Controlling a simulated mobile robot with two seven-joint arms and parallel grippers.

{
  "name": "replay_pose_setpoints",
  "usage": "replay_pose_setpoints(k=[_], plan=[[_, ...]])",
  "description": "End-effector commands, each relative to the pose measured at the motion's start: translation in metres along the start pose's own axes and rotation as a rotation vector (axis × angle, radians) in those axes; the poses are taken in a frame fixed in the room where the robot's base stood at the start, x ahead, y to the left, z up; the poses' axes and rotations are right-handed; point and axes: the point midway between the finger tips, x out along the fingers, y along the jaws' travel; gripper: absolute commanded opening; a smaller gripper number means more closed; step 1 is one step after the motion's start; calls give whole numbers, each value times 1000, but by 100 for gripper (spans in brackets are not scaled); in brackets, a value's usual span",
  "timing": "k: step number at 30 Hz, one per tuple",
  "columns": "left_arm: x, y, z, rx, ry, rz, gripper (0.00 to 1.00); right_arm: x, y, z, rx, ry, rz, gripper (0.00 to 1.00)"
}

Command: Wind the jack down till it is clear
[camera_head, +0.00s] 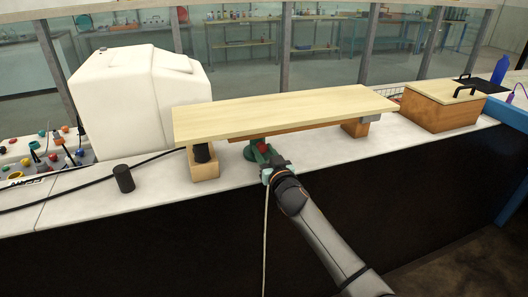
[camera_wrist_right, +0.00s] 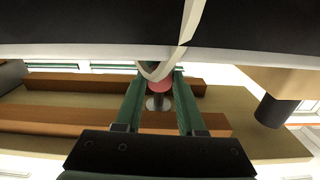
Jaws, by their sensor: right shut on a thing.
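The jack (camera_head: 254,153) is a small green device on the white counter, under the pale board (camera_head: 285,112). Its red knob (camera_head: 264,148) faces the front and shows in the right wrist view (camera_wrist_right: 158,86). My right gripper (camera_head: 267,167) reaches in from the front and is shut on the knob; in the wrist view its green fingers stand either side of the red. The board lies level above the jack, with brown beams (camera_wrist_right: 110,82) under it. Whether the jack's top touches the beams is hidden. My left gripper is not in view.
A wooden block (camera_head: 204,171) with a black cylinder stands under the board's left end. Another block (camera_head: 355,127) is under its right end. A loose black cylinder (camera_head: 123,178) stands further left. A pale cord (camera_head: 266,235) hangs at my right gripper. A wooden box (camera_head: 440,110) stands right.

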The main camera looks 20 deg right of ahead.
Motion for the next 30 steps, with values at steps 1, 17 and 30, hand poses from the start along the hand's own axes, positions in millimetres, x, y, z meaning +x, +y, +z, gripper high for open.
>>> replay_pose_setpoints(k=[1, 17, 30], plan=[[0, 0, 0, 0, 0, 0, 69, 0, 0, 0, 0, 0, 0, 5], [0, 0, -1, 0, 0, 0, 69, 0, 0, 0, -50, -1, 0, 0], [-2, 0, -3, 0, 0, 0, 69, 0, 0, 0, -385, -1, 0, 0]])
